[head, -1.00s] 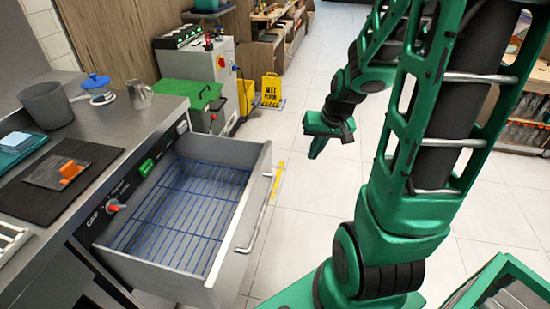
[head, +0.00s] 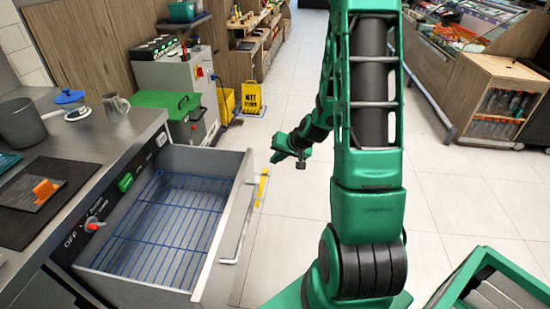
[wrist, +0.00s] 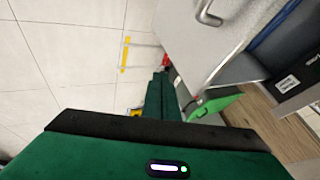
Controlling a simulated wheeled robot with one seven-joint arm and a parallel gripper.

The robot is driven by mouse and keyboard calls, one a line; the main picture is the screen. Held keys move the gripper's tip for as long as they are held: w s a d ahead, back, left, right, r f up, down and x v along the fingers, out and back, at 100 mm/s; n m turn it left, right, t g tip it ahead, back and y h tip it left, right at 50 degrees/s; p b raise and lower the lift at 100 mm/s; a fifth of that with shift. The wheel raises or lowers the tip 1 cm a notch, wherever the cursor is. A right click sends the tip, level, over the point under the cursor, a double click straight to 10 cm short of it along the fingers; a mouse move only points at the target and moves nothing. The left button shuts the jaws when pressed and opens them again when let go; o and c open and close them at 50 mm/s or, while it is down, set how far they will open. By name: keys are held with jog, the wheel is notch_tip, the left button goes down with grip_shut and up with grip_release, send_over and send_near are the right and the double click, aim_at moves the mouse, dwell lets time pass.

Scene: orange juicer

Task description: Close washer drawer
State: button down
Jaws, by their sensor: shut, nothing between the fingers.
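The washer drawer (head: 228,240) is pulled out of the grey counter unit at the left of the head view. Its tray holds a blue wire rack (head: 165,235) and nothing else that I can see. A metal handle (head: 240,240) runs along its front panel. My gripper (head: 291,152) is shut and empty, to the right of the drawer's far front corner and apart from it. In the wrist view, my gripper (wrist: 160,92) points past the drawer front, with part of the handle (wrist: 207,14) at the top.
The counter (head: 110,140) carries a dark pot (head: 22,122), a jug (head: 115,107) and an orange-handled tool (head: 45,189). A green-lidded bin (head: 165,101) and a yellow wet-floor sign (head: 251,98) stand beyond. Open tiled floor lies right of the drawer.

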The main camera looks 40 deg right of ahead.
jog(key=w+a+f, duration=0.3)
jog(key=w+f, duration=0.2)
jog(key=w, duration=0.1)
jog(key=shift+w+a, duration=0.15)
jog(key=shift+w, duration=0.1)
dwell(0.4)
